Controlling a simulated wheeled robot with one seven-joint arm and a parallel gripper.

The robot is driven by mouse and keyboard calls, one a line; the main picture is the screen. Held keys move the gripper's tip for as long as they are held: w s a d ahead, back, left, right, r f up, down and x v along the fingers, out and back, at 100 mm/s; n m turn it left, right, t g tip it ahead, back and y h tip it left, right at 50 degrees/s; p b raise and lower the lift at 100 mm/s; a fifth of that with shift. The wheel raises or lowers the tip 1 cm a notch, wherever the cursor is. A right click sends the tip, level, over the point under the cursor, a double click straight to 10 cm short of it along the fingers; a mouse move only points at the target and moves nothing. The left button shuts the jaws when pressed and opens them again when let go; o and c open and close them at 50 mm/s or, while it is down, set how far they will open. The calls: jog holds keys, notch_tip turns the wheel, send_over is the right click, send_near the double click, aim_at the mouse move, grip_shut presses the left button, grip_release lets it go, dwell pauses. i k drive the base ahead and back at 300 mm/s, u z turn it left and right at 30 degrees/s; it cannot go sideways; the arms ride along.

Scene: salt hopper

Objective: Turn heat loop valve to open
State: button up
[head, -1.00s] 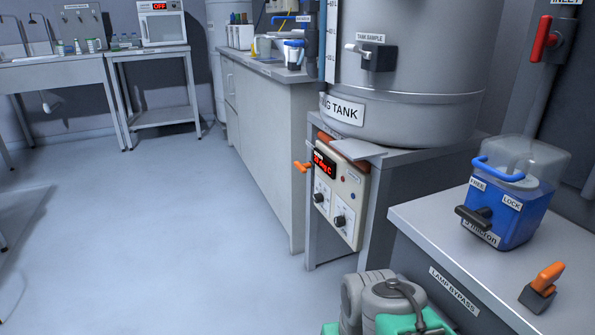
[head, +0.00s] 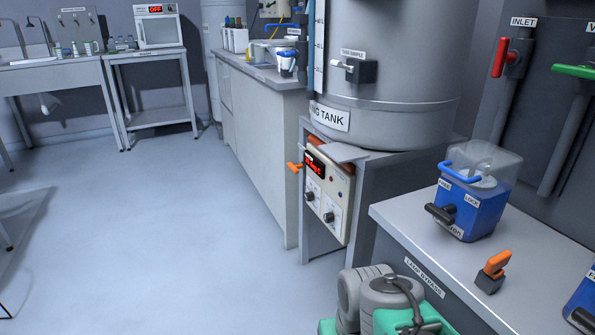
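No label reading "heat loop" is legible in the head view. A small orange lever handle (head: 294,166) sticks out to the left of the heater control box (head: 328,192), below the tank (head: 390,115); it may be the heat loop valve, but I cannot tell. The handle points left, about level. The control box has a red lit display and two dark knobs. My gripper is not in view; grey and green parts at the bottom centre look like my own arm.
A bench (head: 440,225) at right bears a blue container (head: 474,195) and an orange-handled switch (head: 493,268). A red inlet lever (head: 503,58) and green lever (head: 575,71) are on the back wall. A long counter (head: 255,150) stands left of the tank. The floor (head: 170,230) at left is clear.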

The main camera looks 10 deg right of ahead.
aim_at(295, 167)
jog(key=u, duration=1.15)
jog(key=i, duration=1.55)
jog(key=z, duration=0.2)
